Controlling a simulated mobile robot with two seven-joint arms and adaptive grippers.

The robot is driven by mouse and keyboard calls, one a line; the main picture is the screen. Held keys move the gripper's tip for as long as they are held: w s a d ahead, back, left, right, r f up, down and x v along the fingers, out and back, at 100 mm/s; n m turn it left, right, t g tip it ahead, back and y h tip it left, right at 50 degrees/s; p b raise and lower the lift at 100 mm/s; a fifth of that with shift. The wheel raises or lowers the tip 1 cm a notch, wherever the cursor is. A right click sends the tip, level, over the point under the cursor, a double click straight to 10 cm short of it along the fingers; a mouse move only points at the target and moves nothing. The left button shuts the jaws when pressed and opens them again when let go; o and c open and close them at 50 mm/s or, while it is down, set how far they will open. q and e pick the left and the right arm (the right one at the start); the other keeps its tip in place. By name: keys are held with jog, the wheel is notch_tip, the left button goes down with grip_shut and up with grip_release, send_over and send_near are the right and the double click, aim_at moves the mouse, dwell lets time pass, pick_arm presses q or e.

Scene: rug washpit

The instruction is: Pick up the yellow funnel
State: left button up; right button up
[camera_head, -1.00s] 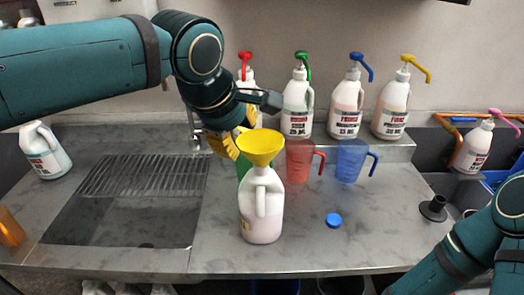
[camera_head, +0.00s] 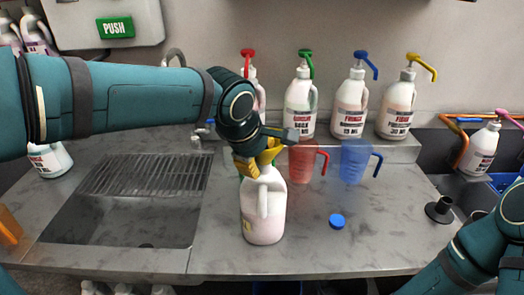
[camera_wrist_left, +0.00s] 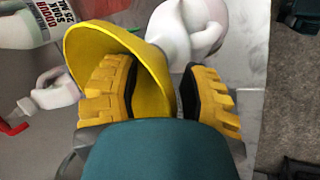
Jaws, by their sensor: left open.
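The yellow funnel (camera_head: 269,156) sits on the mouth of a white jug (camera_head: 263,222), largely covered by my left gripper (camera_head: 255,163) in the head view. In the left wrist view the funnel (camera_wrist_left: 104,42) shows its wide rim tilted across the picture. My left gripper (camera_wrist_left: 158,82) is open, with yellow ribbed fingers. One finger overlaps the funnel's inside and the other is outside its right edge, so the funnel wall lies between them. I cannot tell whether either finger touches it. My right arm shows at the lower right; its gripper is out of view.
A red measuring jug (camera_head: 303,163) and a blue one (camera_head: 354,162) stand right of the white jug. Several pump bottles line the back ledge. A blue cap (camera_head: 337,221) and a black fitting (camera_head: 439,209) lie on the counter. A sink (camera_head: 120,222) is at left.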

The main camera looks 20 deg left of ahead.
pick_arm(q)
grip_shut()
jog(key=shift+r, duration=0.15)
